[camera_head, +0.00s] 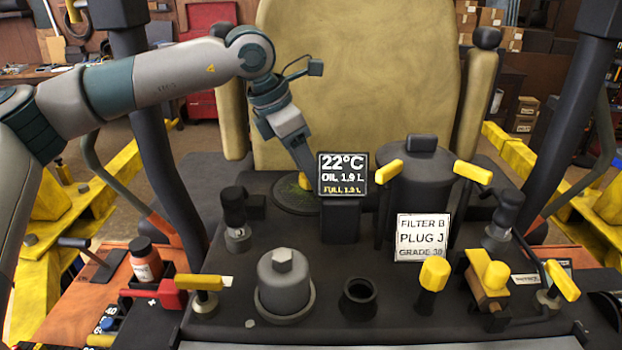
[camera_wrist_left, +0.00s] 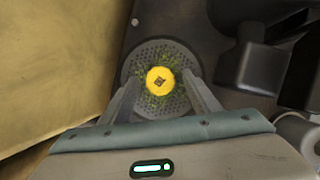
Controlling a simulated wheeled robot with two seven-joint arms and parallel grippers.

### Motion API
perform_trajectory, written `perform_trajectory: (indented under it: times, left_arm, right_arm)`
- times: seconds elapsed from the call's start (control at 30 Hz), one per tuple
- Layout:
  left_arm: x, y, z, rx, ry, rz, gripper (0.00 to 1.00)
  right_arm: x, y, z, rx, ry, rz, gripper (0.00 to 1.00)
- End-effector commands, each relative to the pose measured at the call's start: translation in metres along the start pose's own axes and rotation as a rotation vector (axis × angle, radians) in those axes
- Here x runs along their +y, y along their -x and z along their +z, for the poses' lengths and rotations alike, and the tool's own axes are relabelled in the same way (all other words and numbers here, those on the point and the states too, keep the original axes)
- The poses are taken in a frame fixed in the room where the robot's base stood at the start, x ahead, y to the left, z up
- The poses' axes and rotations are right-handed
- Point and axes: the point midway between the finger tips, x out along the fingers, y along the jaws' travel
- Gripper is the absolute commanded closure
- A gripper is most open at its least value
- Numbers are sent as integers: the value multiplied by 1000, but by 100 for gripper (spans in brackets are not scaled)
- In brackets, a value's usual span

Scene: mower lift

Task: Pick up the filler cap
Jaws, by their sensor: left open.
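The filler cap is a round yellow knob (camera_wrist_left: 160,80) with a dark mark on top. It sits at the middle of a round, perforated dark plate (camera_wrist_left: 181,56) with green-yellow stains. In the head view only a bit of the cap (camera_head: 304,182) shows behind my gripper, on the round plate (camera_head: 290,200) in front of the tan seat. My left gripper (camera_head: 304,171) points down just above the cap. In the left wrist view its open fingers (camera_wrist_left: 160,88) reach to either side of the cap; contact cannot be told. My right gripper is out of view.
A display sign (camera_head: 343,174) stands right beside my left gripper. A large dark canister (camera_head: 425,195) with yellow clamps is further right. A grey filter housing (camera_head: 284,285), an open dark neck (camera_head: 358,298) and yellow-handled parts stand in front. The tan seat (camera_head: 360,75) rises behind.

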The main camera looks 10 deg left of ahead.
Motion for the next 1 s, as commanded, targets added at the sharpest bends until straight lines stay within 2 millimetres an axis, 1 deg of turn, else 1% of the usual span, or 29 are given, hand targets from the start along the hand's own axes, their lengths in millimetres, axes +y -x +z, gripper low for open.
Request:
perform_trajectory:
  times: [0.17, 0.2, 0.27, 0.3, 0.33, 0.37, 0.63, 0.77, 0.87, 1.0]
  left_arm:
    - [0, 0, 0, 0, 0, 0, 43]
    - [0, 0, 0, 0, 0, 0, 53]
    - [0, 0, 0, 0, 0, 0, 67]
    - [0, 0, 0, 0, 0, 0, 77]
    - [0, 0, 0, 0, 0, 0, 84]
    - [0, 0, 0, 0, 0, 0, 87]
    - [0, 1, 0, 0, 0, 1, 87]
    - [1, 4, 2, 0, 0, 2, 87]
    - [1, 11, 5, -2, 0, 3, 87]
    - [0, 27, 12, -3, -1, 3, 87]
  right_arm:
    - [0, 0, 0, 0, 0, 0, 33]
    - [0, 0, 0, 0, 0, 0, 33]
    - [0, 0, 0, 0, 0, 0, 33]
    - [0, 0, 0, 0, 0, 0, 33]
    - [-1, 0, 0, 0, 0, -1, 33]
    - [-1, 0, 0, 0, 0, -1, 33]
    - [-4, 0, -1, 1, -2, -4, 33]
    - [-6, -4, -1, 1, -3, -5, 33]
    - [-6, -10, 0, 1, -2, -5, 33]
    - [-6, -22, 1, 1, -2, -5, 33]
